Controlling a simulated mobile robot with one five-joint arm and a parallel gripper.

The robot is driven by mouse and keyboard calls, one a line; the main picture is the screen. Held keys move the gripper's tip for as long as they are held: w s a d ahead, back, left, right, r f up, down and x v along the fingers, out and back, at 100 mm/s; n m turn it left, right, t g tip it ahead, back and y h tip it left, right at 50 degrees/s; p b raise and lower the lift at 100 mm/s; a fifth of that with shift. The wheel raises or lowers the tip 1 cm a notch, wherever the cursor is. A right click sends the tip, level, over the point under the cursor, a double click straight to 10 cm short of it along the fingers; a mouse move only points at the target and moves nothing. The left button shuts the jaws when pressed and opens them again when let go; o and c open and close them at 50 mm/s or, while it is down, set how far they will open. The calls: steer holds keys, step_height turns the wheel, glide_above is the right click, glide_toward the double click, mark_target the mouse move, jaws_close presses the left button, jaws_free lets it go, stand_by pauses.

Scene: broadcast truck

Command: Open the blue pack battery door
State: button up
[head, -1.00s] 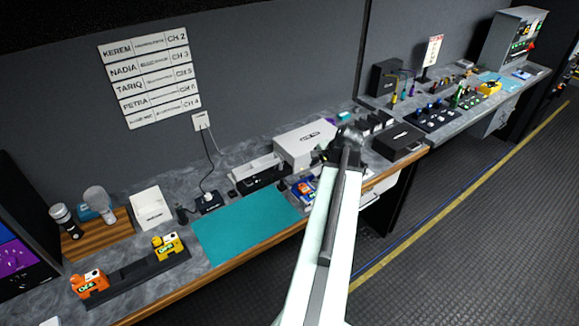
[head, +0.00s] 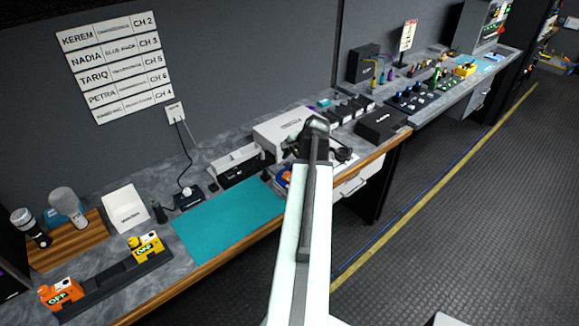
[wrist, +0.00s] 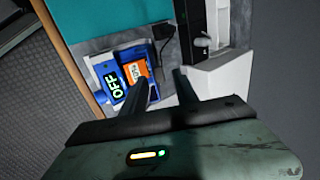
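The blue pack (wrist: 114,84) lies on the grey worktop in the wrist view, with a green-on-black "OFF" label facing up. Beside the label, an orange block (wrist: 137,73) with a white label sits within blue walls. I cannot tell which part is the battery door or whether it is open. In the head view the blue pack (head: 284,179) is mostly hidden behind my arm. My gripper (wrist: 163,76) is open, its two dark fingers apart with nothing held. The left finger overlaps the pack's near part in the picture; contact cannot be told.
A teal mat (head: 228,216) lies left of the pack. A white box (head: 279,132) and a grey-black device (head: 238,165) stand behind it. A yellow pack (head: 147,246) and an orange pack (head: 60,295) sit on a dark rail. The wooden counter edge runs in front.

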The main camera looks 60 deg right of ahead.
steer(key=shift+r, duration=0.1)
jaws_close()
steer(key=p, duration=0.1)
steer(key=w+r+g+p, duration=0.1)
steer(key=shift+w+d+g+y+p, duration=0.15)
steer(key=shift+d+g+y+p, duration=0.15)
steer(key=shift+d+y, duration=0.1)
steer(key=shift+w+d+g+y+p, duration=0.15)
steer(key=shift+w+g+p, duration=0.2)
steer(key=shift+w+g, duration=0.2)
steer(key=shift+w+d+g+y+p, duration=0.15)
steer(key=shift+w+g+p, duration=0.2)
steer(key=shift+g, duration=0.2)
steer(key=c, duration=0.7)
jaws_free()
steer(key=shift+w+f, duration=0.1)
steer(key=shift+w, duration=0.2)
steer(key=o, duration=0.7)
